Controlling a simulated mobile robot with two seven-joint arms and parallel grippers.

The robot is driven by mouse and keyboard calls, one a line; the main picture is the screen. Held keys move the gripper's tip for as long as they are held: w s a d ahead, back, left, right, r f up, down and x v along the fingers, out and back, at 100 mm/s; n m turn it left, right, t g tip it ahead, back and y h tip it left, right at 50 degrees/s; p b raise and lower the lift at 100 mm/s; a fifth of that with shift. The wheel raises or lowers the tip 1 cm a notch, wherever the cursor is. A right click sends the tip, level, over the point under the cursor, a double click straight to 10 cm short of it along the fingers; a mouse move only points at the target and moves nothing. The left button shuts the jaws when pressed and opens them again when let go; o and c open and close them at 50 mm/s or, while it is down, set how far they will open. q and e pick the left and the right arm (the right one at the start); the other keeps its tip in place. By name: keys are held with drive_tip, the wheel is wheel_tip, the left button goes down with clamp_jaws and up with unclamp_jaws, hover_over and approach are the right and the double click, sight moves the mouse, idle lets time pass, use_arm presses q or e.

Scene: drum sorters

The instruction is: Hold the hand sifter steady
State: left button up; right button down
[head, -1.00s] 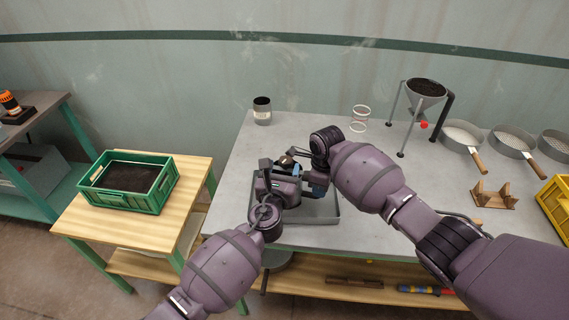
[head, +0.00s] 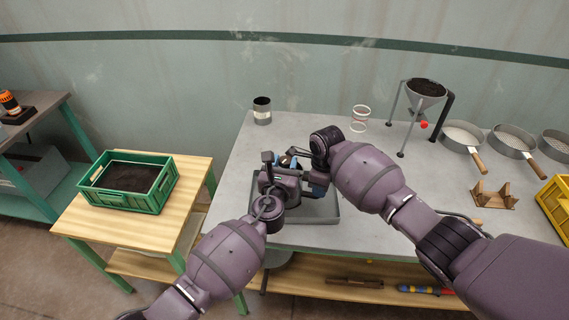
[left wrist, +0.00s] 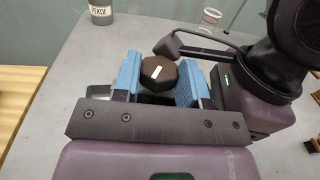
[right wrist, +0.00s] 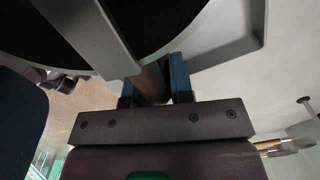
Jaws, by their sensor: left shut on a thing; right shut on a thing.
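My left gripper (head: 285,161) is above the grey tray (head: 325,219). In the left wrist view its blue fingers (left wrist: 160,75) stand on both sides of a dark, faceted knob (left wrist: 160,70) with a white mark. My right gripper (head: 318,190) is beside it, lower in the head view. In the right wrist view its blue fingers (right wrist: 160,85) are shut on a brown handle (right wrist: 151,82). The handle meets the grey rim of a dark round vessel, seemingly the hand sifter (right wrist: 175,35). In the head view my arms mostly hide the sifter.
A labelled tin (head: 262,112), clear rings (head: 360,118) and a funnel on a stand (head: 426,95) are at the back. Sieves with wooden handles (head: 463,137) and a wooden rest (head: 494,195) are at the right. A green crate of dark material (head: 127,183) stands on the left table.

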use_arm(q)
drive_tip(key=shift+a+m+h, duration=0.1)
drive_tip(key=shift+m+h, duration=0.4)
drive_tip(key=shift+h, duration=0.3)
drive_tip(key=shift+w+a+m+g+h, duration=0.1)
drive_tip(key=shift+m+g+h, duration=0.6)
drive_tip(key=shift+h, duration=0.3)
drive_tip(key=shift+w+r+m+g+h, duration=0.15)
drive_tip(key=shift+m+g+h, duration=0.5)
drive_tip(key=shift+h, duration=0.45)
drive_tip(key=shift+a+m+g+h, duration=0.15)
drive_tip(key=shift+m+g+h, duration=0.8)
drive_tip(key=shift+m+h, duration=0.25)
drive_tip(key=shift+w+a+m+g+h, duration=0.1)
drive_tip(key=shift+w+m+g+h, duration=0.05)
drive_tip(key=shift+m+g+h, duration=1.55)
drive_tip(key=shift+g, duration=0.3)
drive_tip(key=o, duration=0.9)
